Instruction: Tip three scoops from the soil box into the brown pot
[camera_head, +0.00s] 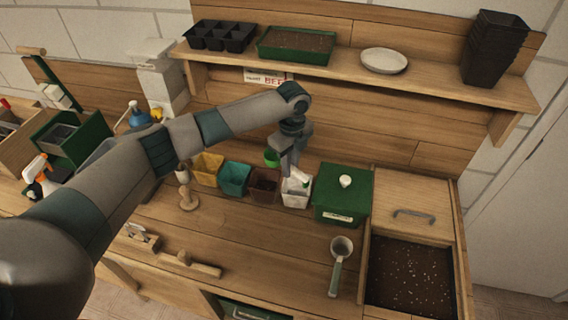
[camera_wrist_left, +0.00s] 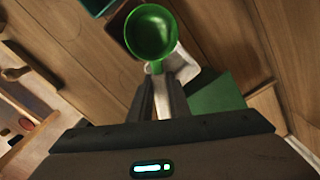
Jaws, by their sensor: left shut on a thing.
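My left gripper (camera_head: 287,168) is shut on the handle of a green scoop (camera_wrist_left: 152,32), above the row of pots. The scoop's round bowl (camera_head: 272,157) sticks out beyond the fingers and looks empty in the left wrist view. The brown pot (camera_head: 263,186) stands between the teal pot and the white pot, just below the scoop. In the left wrist view the scoop hides much of the brown pot (camera_wrist_left: 117,28). The soil box (camera_head: 409,276) at the right holds dark, white-flecked soil. My right gripper is not in view.
A yellow pot (camera_head: 207,169), teal pot (camera_head: 234,179) and white pot (camera_head: 296,194) flank the brown one. A green lidded box (camera_head: 341,198) stands right of them. A shelf (camera_head: 350,86) overhangs the back.

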